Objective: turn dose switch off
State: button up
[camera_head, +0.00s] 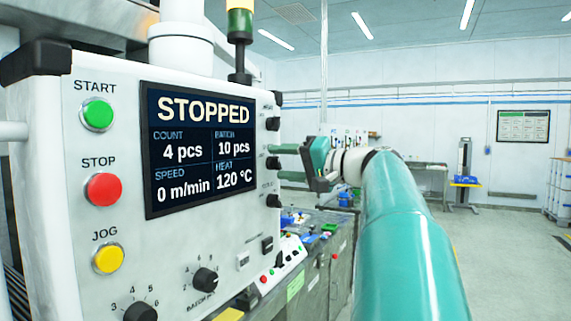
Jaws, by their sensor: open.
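A white control panel (222,245) fills the left half of the view. Along its right edge are several small black knobs, among them an upper one (272,123), a middle one (273,162) and a lower one (273,200). Their labels are too small to read, so I cannot tell which is the dose switch.
The panel's screen (200,148) reads STOPPED. Green START (97,113), red STOP (103,189) and yellow JOG (108,258) buttons are at left. A rotary knob (205,279) is below the screen. A lower console (290,250) stands behind the panel.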

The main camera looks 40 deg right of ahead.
jog(key=shift+s, duration=0.1)
jog(key=v, duration=1.3)
jog(key=shift+s, duration=0.25)
jog(key=shift+s+d, duration=0.1)
jog(key=shift+d, duration=0.05)
